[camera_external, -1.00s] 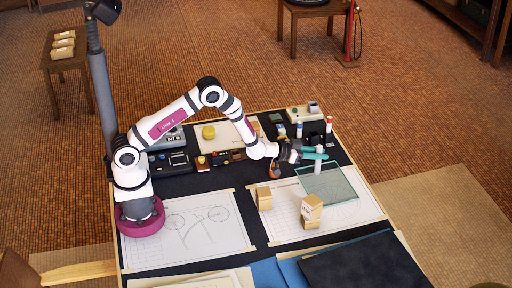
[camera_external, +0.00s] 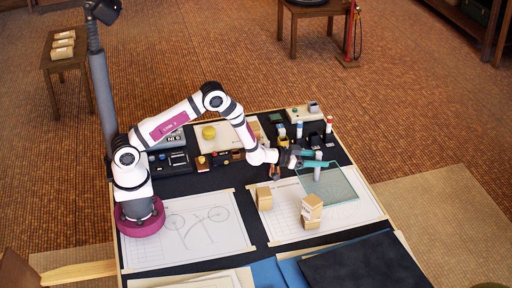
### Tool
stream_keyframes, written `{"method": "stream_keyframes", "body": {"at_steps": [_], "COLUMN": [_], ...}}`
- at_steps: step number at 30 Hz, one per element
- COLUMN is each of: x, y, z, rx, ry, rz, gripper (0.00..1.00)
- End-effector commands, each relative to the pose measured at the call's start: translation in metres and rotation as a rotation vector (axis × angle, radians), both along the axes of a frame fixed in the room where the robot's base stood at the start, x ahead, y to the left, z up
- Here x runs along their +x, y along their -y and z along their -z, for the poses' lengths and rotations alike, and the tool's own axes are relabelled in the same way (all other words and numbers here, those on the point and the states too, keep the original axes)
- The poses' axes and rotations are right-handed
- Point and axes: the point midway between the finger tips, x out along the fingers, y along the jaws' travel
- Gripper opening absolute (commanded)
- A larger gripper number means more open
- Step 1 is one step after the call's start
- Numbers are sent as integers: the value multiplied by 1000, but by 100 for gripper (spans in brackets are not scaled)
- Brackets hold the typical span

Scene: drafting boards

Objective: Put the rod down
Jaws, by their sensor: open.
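The rod (camera_external: 317,172) is a short pale upright cylinder. It stands at the back left part of a glass plate (camera_external: 335,189) on the right side of the table. My gripper (camera_external: 318,160) has teal fingers and points to the right. It is open, with its fingers around or beside the upper part of the rod. Whether a finger touches the rod is too small to tell. The rod's foot appears to be on the glass.
Two wooden blocks, one single (camera_external: 264,198) and one stacked (camera_external: 311,212), stand left and in front of the glass. Small bottles (camera_external: 328,125) and dark holders stand behind my gripper. A drawing sheet (camera_external: 190,232) lies flat at the left.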

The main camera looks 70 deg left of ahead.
Motion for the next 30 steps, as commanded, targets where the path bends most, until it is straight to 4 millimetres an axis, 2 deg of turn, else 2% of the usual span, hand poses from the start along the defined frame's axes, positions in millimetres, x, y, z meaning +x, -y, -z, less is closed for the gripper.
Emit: {"method": "stream_keyframes", "body": {"at_steps": [13, 16, 22, 26, 29, 30], "x": [-99, -110, -114, -127, -172, -199], "y": [0, 0, 1, 11, 14, 14], "z": [-30, -33, -37, -59, -81, -89], "rx": [0, 0, 9, 100, 199, 231], "ry": [-3, -2, -11, -160, -400, -506], "rz": [0, -1, 6, 66, 118, 135], "gripper": [56, 56, 56, 56, 56, 56]}}
